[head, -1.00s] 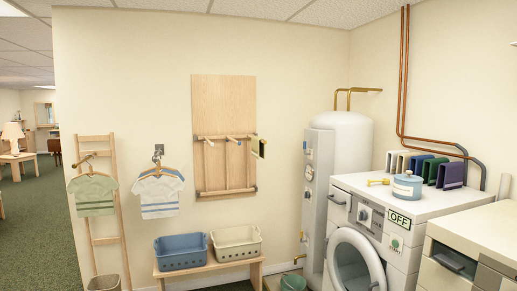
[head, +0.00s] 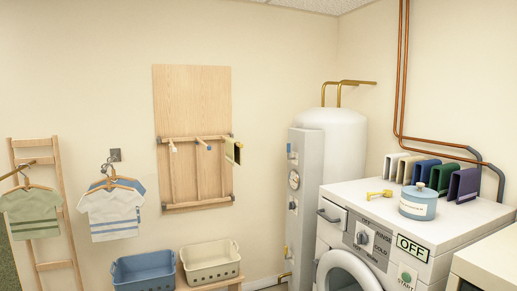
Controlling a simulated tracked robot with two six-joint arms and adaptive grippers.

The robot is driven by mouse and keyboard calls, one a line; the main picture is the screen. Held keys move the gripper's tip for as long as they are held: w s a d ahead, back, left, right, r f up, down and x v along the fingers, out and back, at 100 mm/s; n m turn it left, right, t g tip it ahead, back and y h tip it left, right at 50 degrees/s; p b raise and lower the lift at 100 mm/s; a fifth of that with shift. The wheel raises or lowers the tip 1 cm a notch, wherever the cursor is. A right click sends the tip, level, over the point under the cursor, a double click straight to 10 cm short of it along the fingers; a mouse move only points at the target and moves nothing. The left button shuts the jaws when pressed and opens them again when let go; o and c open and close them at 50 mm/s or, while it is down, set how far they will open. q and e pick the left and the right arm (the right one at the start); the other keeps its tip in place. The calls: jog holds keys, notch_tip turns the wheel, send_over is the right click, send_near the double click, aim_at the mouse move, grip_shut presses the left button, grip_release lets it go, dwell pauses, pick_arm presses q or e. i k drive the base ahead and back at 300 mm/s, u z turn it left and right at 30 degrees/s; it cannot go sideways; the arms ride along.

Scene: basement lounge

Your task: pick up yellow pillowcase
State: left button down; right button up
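No cloth that I can clearly tell as a yellow pillowcase shows. A thin item with a yellow edge and a dark face (head: 237,151) hangs at the right end of the wooden wall rack (head: 193,100); I cannot tell what it is. Several folded cloths stand upright in a row at the back of the washer top: white, tan (head: 407,169), blue (head: 426,171), green (head: 443,178) and purple (head: 464,185). The tan one is partly hidden between its neighbours. Neither of my grippers is in view.
The white washer (head: 345,217) stands at the right, bearing a blue lidded tub (head: 418,203) and a small yellow object (head: 380,194). A blue basket (head: 143,270) and a cream basket (head: 211,261) sit on a low bench. Shirts (head: 112,212) hang left, near a wooden ladder (head: 67,220). A tank (head: 345,145) stands in the corner.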

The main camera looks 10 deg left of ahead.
aim_at(233, 153)
jog(key=z, duration=0.05)
jog(key=i, duration=1.55)
jog(key=u, duration=0.55)
jog(key=i, duration=1.15)
jog(key=u, duration=0.45)
